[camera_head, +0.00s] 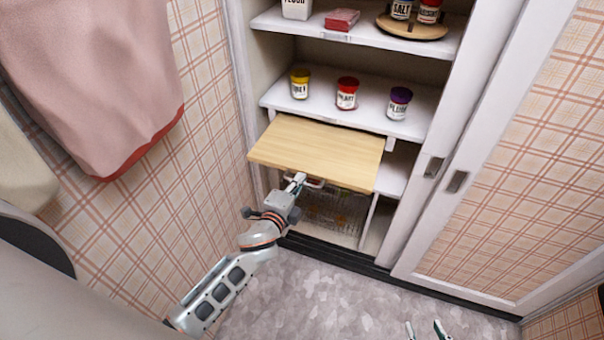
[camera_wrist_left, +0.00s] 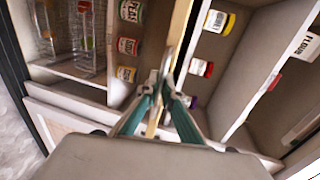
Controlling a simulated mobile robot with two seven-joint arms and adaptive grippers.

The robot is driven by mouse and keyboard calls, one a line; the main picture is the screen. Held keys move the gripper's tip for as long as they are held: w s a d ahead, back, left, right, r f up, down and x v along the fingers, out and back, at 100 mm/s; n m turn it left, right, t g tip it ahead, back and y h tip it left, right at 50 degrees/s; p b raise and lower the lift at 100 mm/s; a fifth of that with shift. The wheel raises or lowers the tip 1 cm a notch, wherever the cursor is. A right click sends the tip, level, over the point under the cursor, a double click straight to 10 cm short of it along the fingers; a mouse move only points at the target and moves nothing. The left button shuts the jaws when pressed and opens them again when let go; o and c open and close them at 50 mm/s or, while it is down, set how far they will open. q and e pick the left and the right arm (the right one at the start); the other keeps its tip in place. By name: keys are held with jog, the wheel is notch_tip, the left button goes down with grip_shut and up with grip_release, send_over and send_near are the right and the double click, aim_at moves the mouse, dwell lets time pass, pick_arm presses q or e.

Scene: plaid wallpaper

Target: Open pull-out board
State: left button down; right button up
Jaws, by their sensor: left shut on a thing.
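The pull-out board (camera_head: 318,152) is a flat light-wood panel in the pantry cupboard. It sticks out beyond the shelf above it. My left gripper (camera_head: 298,181) is at the board's front edge, by a small pale handle (camera_head: 316,183). In the left wrist view the board (camera_wrist_left: 181,22) shows edge-on, and the left gripper's fingers (camera_wrist_left: 166,78) are closed at its front. Whether they grip the board's edge or its handle is hard to tell. My right gripper (camera_head: 424,327) shows only its two separated fingertips at the bottom edge, empty and away from the cupboard.
Jars stand on the shelf (camera_head: 375,122) above the board; a turntable (camera_head: 411,29) sits higher. A wire basket (camera_head: 335,212) lies below the board. Sliding doors (camera_head: 520,160) flank the cupboard on the right. A pink towel (camera_head: 95,80) hangs left. The floor (camera_head: 330,290) in front is clear.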

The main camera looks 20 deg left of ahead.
pick_arm(q)
jog(key=shift+f+v, duration=0.25)
jog(key=shift+v, duration=0.9)
pick_arm(e)
jog(key=shift+r, duration=0.3)
jog(key=shift+f, duration=0.15)
pick_arm(q)
jog(key=c, duration=2.5)
grip_release()
jog(key=shift+c, duration=0.2)
pick_arm(e)
jog(key=shift+s, duration=0.1)
pick_arm(q)
jog(key=shift+s, duration=0.1)
pick_arm(e)
jog(key=shift+d, duration=0.1)
pick_arm(q)
jog(key=v, duration=1.1)
jog(key=shift+s, duration=0.4)
jog(key=shift+r, duration=0.1)
